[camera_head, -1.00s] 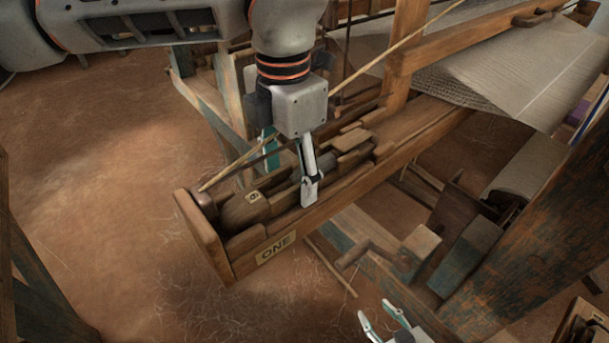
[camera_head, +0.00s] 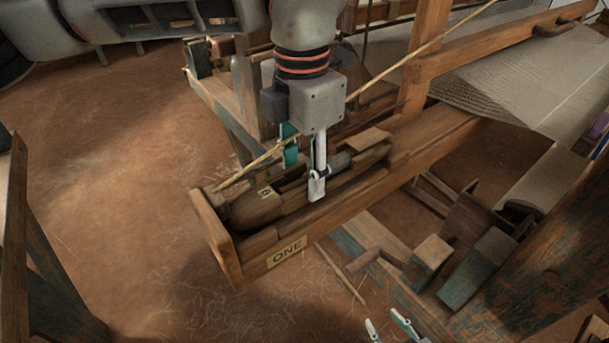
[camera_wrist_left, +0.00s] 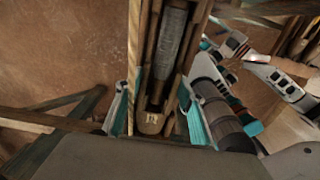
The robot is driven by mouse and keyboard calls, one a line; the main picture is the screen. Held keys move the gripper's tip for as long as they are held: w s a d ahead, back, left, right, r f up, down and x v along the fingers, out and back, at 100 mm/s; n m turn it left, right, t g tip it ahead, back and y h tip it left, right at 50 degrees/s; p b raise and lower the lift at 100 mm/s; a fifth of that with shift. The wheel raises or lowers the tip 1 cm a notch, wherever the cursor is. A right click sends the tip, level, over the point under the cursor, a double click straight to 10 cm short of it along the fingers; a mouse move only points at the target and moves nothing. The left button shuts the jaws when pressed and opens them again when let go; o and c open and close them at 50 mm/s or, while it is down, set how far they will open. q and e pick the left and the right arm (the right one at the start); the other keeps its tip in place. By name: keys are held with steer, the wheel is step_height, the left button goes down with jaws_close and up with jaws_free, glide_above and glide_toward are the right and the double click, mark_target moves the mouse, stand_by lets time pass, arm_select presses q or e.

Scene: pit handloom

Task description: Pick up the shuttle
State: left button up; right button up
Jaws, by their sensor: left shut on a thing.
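The shuttle (camera_head: 255,208) is a dark wooden boat-shaped piece with a small number label near its tip and a grey wound bobbin (camera_head: 341,161) in its slot. It lies lengthwise in the long wooden box marked ONE (camera_head: 262,262). My left gripper (camera_head: 304,165) reaches down from above and is shut across the shuttle's sides. In the left wrist view its teal fingers (camera_wrist_left: 158,112) flank the shuttle (camera_wrist_left: 150,123), with the bobbin (camera_wrist_left: 170,45) further along. My right gripper (camera_head: 382,320) shows only its separated fingertips at the bottom edge, empty.
A thin pale stick (camera_head: 385,75) slants past my left gripper. Woven cloth (camera_head: 500,65) and a wooden beam lie at upper right. A weathered post (camera_head: 545,250) stands at right, near wooden blocks (camera_head: 477,268).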

arm_select(q)
step_height(320, 180, up, 19)
steer(key=p, duration=0.1)
steer(key=shift+f, duration=0.15)
arm_select(e)
steer(key=shift+w+r, duration=0.2)
steer(key=shift+r, duration=0.85)
steer(key=shift+f, duration=0.1)
steer(key=c, duration=0.4)
steer(key=shift+o, duration=0.2)
steer(key=shift+s, duration=0.1)
arm_select(q)
steer(key=shift+s, duration=0.15)
